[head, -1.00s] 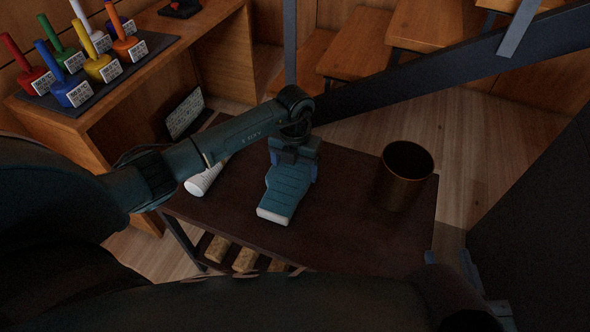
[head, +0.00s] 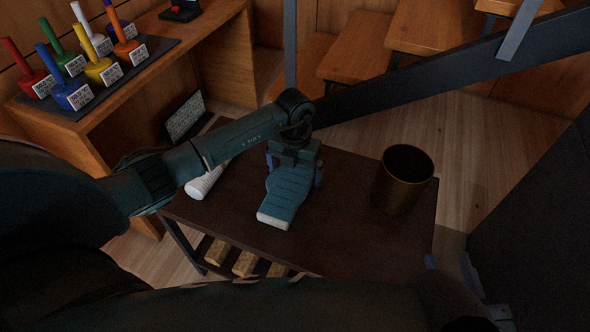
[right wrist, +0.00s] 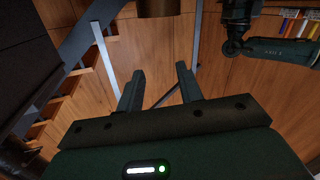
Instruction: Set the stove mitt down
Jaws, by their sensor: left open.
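The stove mitt (head: 281,201), blue-teal with a pale cuff end, lies on the dark brown table top (head: 345,235). My left gripper (head: 294,177) is over the far end of the mitt, its fingers open on either side of it. The gripper hides that far end, and I cannot tell whether a finger still touches the mitt. My right gripper (right wrist: 159,72) is open and empty in the right wrist view, away from the mitt.
A brown-gold pot (head: 402,180) stands at the table's right. A white ribbed cylinder (head: 205,183) lies at its left, partly under my left arm. A wooden shelf (head: 200,35) with several coloured labelled items is at upper left. The table's front right is bare.

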